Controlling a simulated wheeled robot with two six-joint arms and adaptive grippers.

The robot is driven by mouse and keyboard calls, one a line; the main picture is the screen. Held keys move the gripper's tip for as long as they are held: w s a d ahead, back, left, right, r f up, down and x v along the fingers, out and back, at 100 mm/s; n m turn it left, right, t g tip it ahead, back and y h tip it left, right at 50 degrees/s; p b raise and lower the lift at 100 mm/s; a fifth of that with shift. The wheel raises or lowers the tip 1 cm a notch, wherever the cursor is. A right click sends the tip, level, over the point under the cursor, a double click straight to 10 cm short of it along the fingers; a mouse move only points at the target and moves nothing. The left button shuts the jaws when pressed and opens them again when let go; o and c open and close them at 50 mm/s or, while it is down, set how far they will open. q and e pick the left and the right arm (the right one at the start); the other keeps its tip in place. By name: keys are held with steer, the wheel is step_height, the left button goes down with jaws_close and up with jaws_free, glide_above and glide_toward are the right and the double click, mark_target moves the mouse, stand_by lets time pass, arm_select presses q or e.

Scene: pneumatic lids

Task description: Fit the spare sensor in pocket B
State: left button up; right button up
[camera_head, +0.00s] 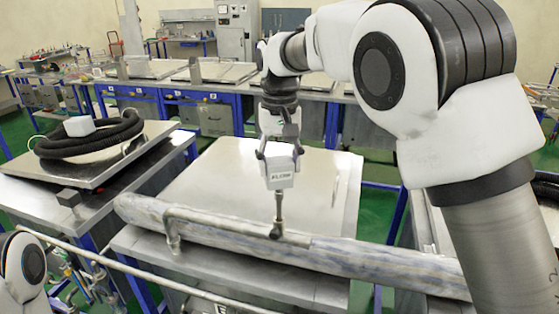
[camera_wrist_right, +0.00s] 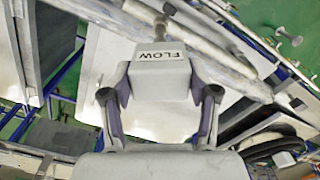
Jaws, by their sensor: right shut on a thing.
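My right gripper (camera_head: 279,152) is shut on a light grey box-shaped sensor (camera_head: 280,178) labelled FLOW, with a metal stem pointing down. The stem's dark lower end overlaps the thin rail along the mottled pipe (camera_head: 370,262); I cannot tell whether it touches. In the right wrist view the sensor (camera_wrist_right: 160,78) sits between the two fingers, its stem towards the pipe. No pocket marked B can be made out. Only a white part of my left arm shows at the lower left; its gripper is out of view.
A steel lid (camera_head: 250,180) lies behind the pipe. On the left bench, a black hose coil (camera_head: 90,144) holds a white block (camera_head: 79,126), and a small dark cube (camera_head: 69,197) sits near the edge. Blue-framed benches (camera_head: 200,110) line the back.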

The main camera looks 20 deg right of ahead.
mark_target(279, 177)
steer(key=shift+f+b, duration=0.7)
steer(key=shift+f, duration=1.1)
steer(key=o, duration=1.2)
step_height(279, 177, up, 3)
steer(key=p, duration=0.3)
steer(key=shift+f, duration=0.15)
steer(key=shift+b, duration=0.3)
steer(key=shift+r, duration=2.15)
